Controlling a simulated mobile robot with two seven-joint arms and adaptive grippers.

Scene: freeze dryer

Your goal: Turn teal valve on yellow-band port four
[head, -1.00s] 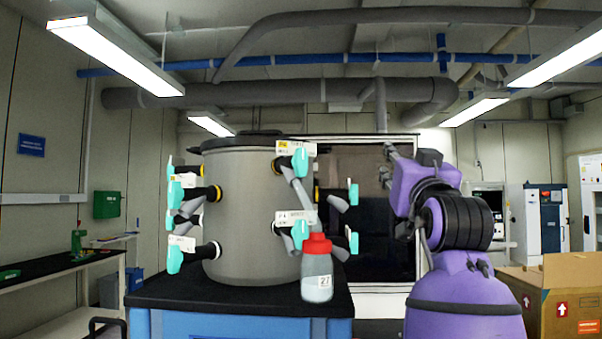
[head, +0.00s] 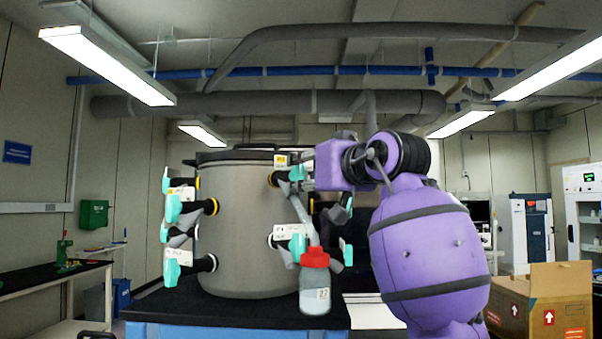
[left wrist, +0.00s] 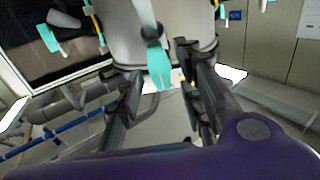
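The grey drum (head: 240,235) of the freeze dryer stands on a black-topped bench and carries several side ports with teal valves. A front upper port with a yellow band (head: 272,179) has a teal valve (head: 297,173) and a white label with a yellow patch (head: 281,160). My left gripper (head: 306,172) is beside this valve, its fingers partly hidden. In the left wrist view, the left gripper (left wrist: 158,62) is open, with a teal handle (left wrist: 159,70) between its fingers. I cannot tell whether they touch it. My right gripper is not in view.
More teal valves (head: 173,208) stick out at the drum's left side. An open cardboard box (head: 540,310) stands at the right. The black bench top (head: 165,305) is clear at the left.

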